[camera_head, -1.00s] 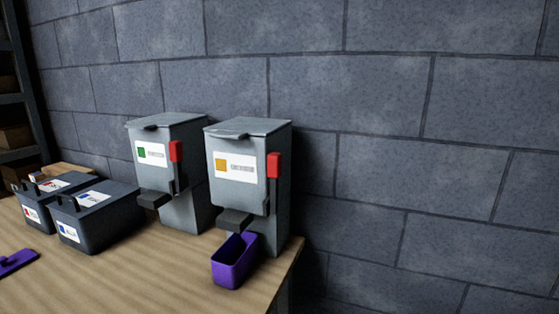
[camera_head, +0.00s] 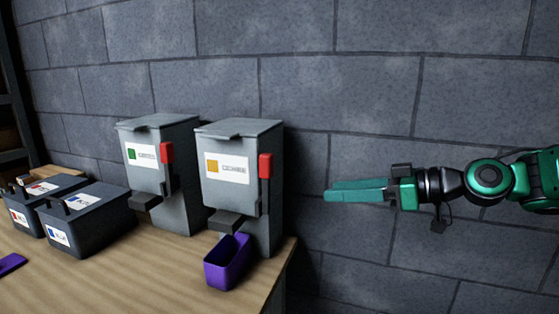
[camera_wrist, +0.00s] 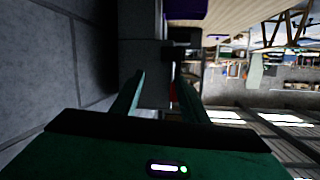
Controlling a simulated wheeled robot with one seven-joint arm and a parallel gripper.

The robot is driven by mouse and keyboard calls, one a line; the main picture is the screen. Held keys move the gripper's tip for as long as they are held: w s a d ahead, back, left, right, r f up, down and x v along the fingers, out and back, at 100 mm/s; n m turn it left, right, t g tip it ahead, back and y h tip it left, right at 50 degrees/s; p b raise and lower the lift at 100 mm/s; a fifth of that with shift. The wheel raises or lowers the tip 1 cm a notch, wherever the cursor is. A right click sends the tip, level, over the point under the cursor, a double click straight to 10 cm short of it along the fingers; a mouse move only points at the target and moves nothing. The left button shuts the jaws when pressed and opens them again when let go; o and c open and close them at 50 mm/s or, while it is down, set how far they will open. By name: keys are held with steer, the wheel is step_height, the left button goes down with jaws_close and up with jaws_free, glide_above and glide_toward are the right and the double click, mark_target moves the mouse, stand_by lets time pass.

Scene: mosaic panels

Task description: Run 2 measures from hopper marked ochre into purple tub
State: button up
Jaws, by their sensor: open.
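The hopper with the ochre label (camera_head: 258,134) stands near the table's right end, lid closed, with a red lever (camera_head: 265,166) on its right side. The purple tub (camera_head: 228,262) stands upright under its spout (camera_head: 225,221), and its inside is too dark to read. My gripper (camera_head: 328,191) is to the right of the hopper at about lever height, pointing left, empty and apart from it. In the wrist view my open fingers (camera_wrist: 157,85) point toward the grey hopper body (camera_wrist: 153,60), with a bit of red between them.
A hopper with a green label (camera_head: 158,180) stands just left. Two dark lidded boxes (camera_head: 85,222) and a purple piece (camera_head: 10,264) lie farther left on the wooden table (camera_head: 130,275). A grey block wall (camera_head: 400,90) runs behind.

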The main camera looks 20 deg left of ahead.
mark_target(273, 158)
steer(key=s+a+r+n+g+y, duration=0.2)
steer(key=a+r+y, duration=0.2)
steer(key=a+r, duration=0.15)
steer(key=shift+t, duration=0.3)
steer(key=a, duration=0.3)
steer(key=w+a, duration=0.1)
steer(key=a, duration=0.5)
steer(key=shift+w+a+r, duration=0.15)
steer(key=shift+r, duration=0.15)
jaws_close()
